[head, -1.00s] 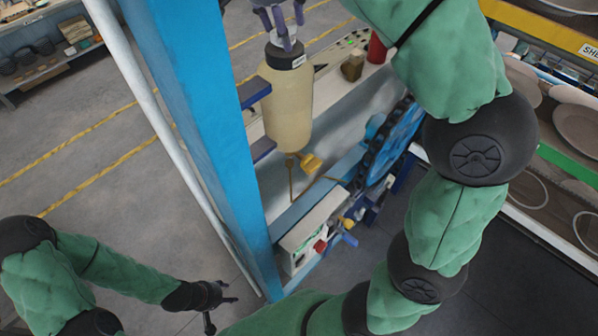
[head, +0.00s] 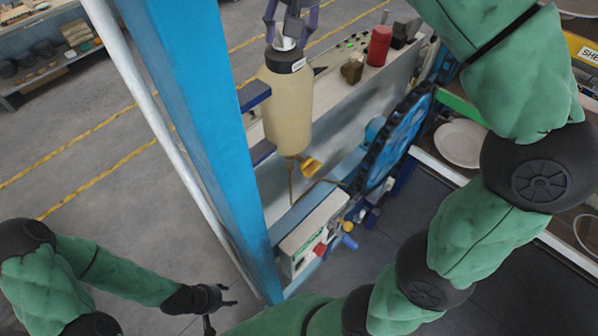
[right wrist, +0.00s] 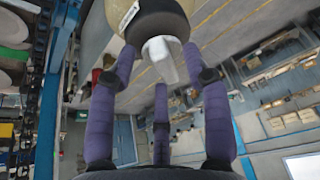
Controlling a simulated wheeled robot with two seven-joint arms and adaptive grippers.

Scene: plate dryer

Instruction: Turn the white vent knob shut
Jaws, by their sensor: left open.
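The white vent knob (head: 287,43) stands on top of the black cap (head: 285,60) of an upright cream bottle (head: 288,108). In the right wrist view the knob (right wrist: 166,60) is a pale, flattened piece on the dark cap. My right gripper (head: 290,22) has purple fingers and is just above the cap, the fingers spread around the knob. In the right wrist view these fingers (right wrist: 160,75) look apart from the knob, though contact is hard to judge. My left gripper (head: 226,297) is open and empty, low over the floor, far from the bottle.
A blue post (head: 195,130) stands left of the bottle. A yellow lever (head: 311,166) lies below the bottle. A red cylinder (head: 379,46) stands on the machine to the right, near a large blue wheel (head: 402,137). Open floor lies at the left.

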